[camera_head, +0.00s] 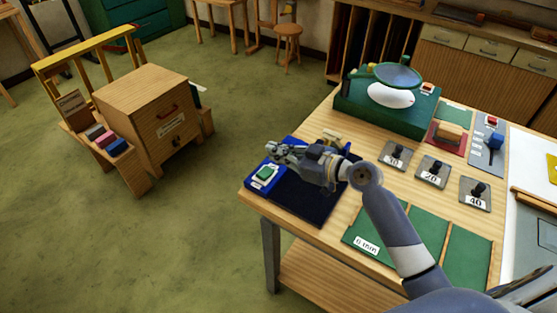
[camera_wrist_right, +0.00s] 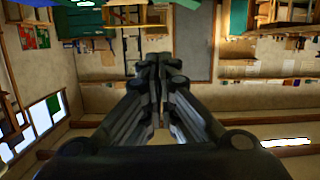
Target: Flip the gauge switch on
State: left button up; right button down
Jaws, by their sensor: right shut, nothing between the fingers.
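My right gripper (camera_head: 272,151) is shut and empty. It reaches left over the dark blue pad at the table's near left corner, close above a blue block with a green button (camera_head: 264,173). I cannot tell whether it touches the block. In the right wrist view its fingers (camera_wrist_right: 160,62) are together, with only the room beyond them. No part is clearly marked as the gauge switch. A grey plate with a blue lever and a red button (camera_head: 490,142) lies at the table's right. My left gripper is not in view.
Several grey plates with black knobs (camera_head: 433,172) and a green stand with a round lens (camera_head: 388,97) are on the table. Green panels (camera_head: 428,231) lie near my right forearm. A wooden cabinet (camera_head: 152,115) stands on the floor at left, with free floor between it and the table.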

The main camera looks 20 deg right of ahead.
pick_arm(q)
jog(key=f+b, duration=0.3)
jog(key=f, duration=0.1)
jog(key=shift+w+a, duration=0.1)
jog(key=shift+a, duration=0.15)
pick_arm(e)
jog(key=v, duration=0.9)
jog(key=shift+d+f, duration=0.25)
jog(key=shift+f, duration=0.1)
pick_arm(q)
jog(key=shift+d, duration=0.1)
pick_arm(e)
jog(key=shift+w, duration=0.1)
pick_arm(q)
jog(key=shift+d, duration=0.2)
